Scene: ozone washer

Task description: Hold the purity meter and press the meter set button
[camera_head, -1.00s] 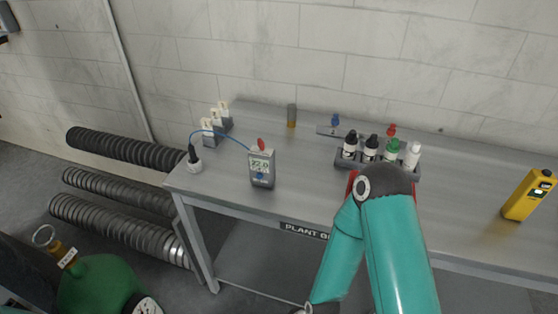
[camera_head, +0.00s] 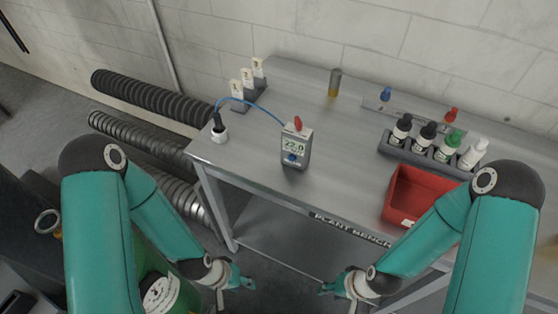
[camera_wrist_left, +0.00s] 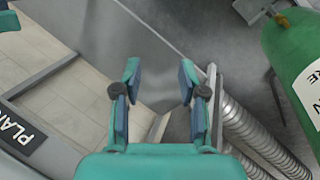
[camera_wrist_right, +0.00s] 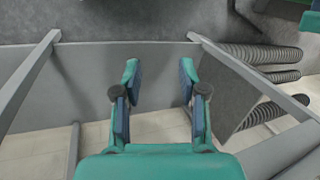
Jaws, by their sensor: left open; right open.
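The purity meter (camera_head: 296,147) stands upright on the grey bench, near its front edge. It is a grey handheld box with a lit display that appears to read 22.0, a blue button (camera_head: 292,159) below the display and a red piece on top. A blue cable runs from it to a black probe in a white cup. My left gripper (camera_head: 248,283) is open and empty, below and in front of the bench, left of the meter; its open fingers show in the left wrist view (camera_wrist_left: 160,85). My right gripper (camera_head: 325,289) is open and empty, also below the bench front; it shows in the right wrist view (camera_wrist_right: 160,85).
The bench (camera_head: 245,160) has a front edge labelled PLANT BENCH. A red bin (camera_head: 425,192) and a bottle rack (camera_head: 410,150) stand right of the meter. The white probe cup (camera_head: 220,136) is to its left. A green cylinder (camera_head: 180,290) stands at lower left.

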